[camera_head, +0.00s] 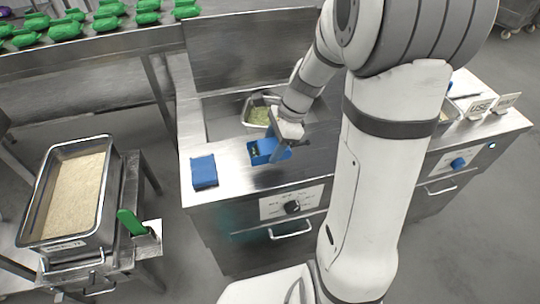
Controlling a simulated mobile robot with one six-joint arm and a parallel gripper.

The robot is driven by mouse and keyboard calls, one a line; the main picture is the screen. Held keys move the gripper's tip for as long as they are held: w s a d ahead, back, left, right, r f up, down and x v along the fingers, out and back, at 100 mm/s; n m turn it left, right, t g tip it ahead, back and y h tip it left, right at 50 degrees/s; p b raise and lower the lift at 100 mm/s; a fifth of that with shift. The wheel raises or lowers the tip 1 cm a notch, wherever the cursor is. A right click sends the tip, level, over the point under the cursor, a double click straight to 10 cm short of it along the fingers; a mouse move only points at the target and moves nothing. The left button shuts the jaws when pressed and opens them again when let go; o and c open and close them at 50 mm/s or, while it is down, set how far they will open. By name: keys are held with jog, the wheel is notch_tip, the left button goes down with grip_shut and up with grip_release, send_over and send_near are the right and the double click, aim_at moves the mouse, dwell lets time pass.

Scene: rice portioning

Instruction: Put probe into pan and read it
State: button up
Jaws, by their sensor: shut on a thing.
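My gripper (279,150) is over the front edge of the steel counter, shut on a blue device (262,147) with a small dark face, which I take to be the probe's body. Its thin probe tip cannot be made out. A small steel pan (247,116) with pale green contents sits in the counter well just behind my gripper. My arm hides the pan's right side. I cannot tell whether the probe touches the contents.
A blue block (204,172) lies on the counter to the left. A deep tray of rice (110,190) with a green-handled tool (131,222) beside it stands on a cart at left. Green items (65,30) line the back shelf. White signs (480,107) stand at right.

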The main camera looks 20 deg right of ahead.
aim_at(273, 145)
notch_tip(273, 145, up, 7)
jog(key=p, duration=0.3)
jog(key=shift+r, duration=0.15)
notch_tip(273, 145, up, 3)
jog(key=p, duration=0.2)
jog(key=shift+p, duration=0.4)
